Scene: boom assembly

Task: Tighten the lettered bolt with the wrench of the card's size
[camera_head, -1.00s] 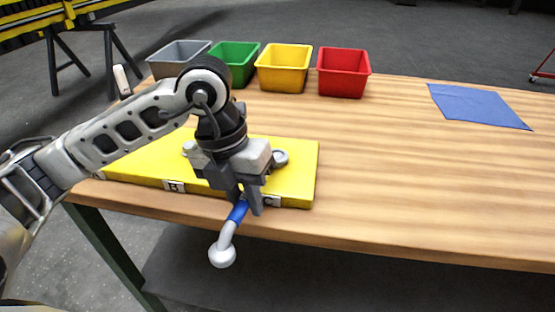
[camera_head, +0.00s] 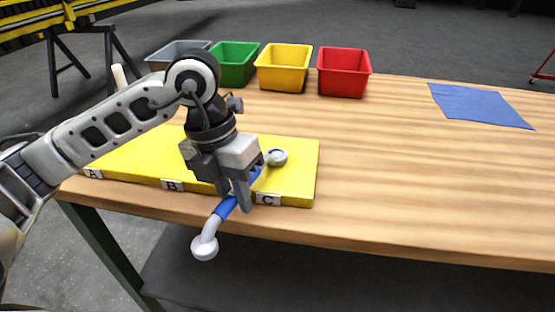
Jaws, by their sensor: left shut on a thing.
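My left gripper (camera_head: 240,198) is shut on the wrench (camera_head: 224,208), which has a blue grip band and a pale rounded end hanging past the table's front edge. The wrench's other end reaches up and right toward a round grey bolt (camera_head: 277,156) on the yellow plate (camera_head: 300,180); I cannot tell if the jaw grips it. The bolt stands above label C. My gripper and arm hide the plate's middle. No card is seen. My right gripper is not in view.
Grey (camera_head: 176,50), green (camera_head: 233,64), yellow (camera_head: 283,68) and red (camera_head: 343,72) bins stand along the table's back. A blue cloth (camera_head: 480,105) lies at the right.

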